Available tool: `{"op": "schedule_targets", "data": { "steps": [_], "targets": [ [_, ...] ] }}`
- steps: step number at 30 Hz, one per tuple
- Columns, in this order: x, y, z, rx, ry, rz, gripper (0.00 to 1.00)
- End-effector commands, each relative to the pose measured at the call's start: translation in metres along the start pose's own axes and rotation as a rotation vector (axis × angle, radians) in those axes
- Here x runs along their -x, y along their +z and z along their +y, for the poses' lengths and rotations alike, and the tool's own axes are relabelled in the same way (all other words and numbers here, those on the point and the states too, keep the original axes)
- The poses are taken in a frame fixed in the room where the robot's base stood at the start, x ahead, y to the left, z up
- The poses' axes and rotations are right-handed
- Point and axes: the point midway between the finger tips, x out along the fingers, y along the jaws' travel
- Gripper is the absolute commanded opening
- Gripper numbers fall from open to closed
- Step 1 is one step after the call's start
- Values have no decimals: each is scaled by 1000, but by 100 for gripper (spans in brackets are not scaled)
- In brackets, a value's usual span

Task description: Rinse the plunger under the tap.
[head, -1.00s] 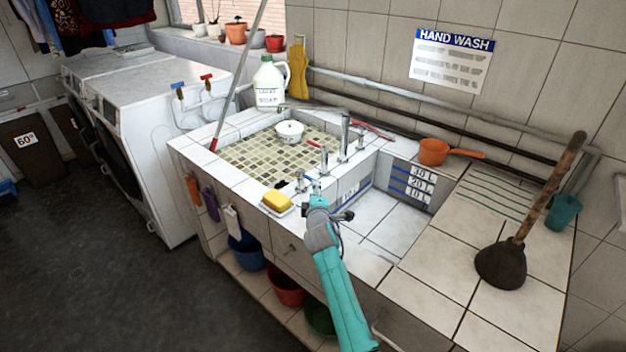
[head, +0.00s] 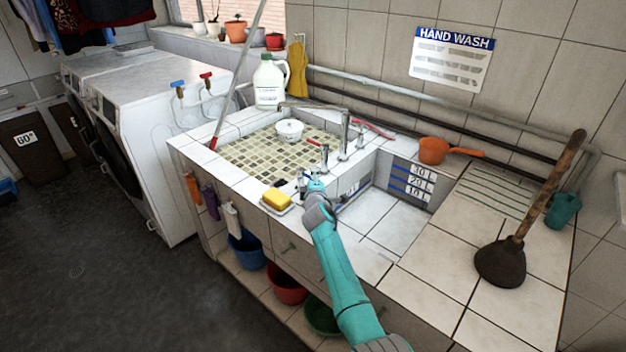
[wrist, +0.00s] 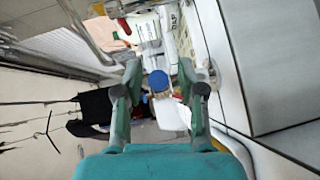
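The plunger (head: 502,263) stands on the tiled counter at the right, with its dark rubber cup down and its wooden handle leaning up to the right against the wall side. My gripper (head: 309,186) is at the front of the divider between the basins, far left of the plunger. In the wrist view my gripper (wrist: 160,76) is open, and a round blue knob (wrist: 158,82) shows between its fingers; whether they touch is unclear. The plunger is not in the wrist view.
A yellow sponge (head: 276,199) lies just left of my gripper. A white pot (head: 289,131) sits in the mosaic basin (head: 245,160). The deeper white basin (head: 385,215) is empty. An orange dipper (head: 433,151) and a teal cup (head: 563,210) stand at the back right.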

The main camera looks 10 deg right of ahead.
Motion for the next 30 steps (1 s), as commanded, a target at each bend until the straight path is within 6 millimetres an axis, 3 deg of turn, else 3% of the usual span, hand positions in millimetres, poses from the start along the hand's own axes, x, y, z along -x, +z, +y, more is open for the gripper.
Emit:
{"op": "schedule_targets", "data": {
  "steps": [2,7,19,30],
  "targets": [
    [0,0,0,0,0,0,39],
    [0,0,0,0,0,0,0],
    [1,-1,-2,-1,-3,-16,0],
    [6,-9,-4,-18,14,-151,0]
  ]
}}
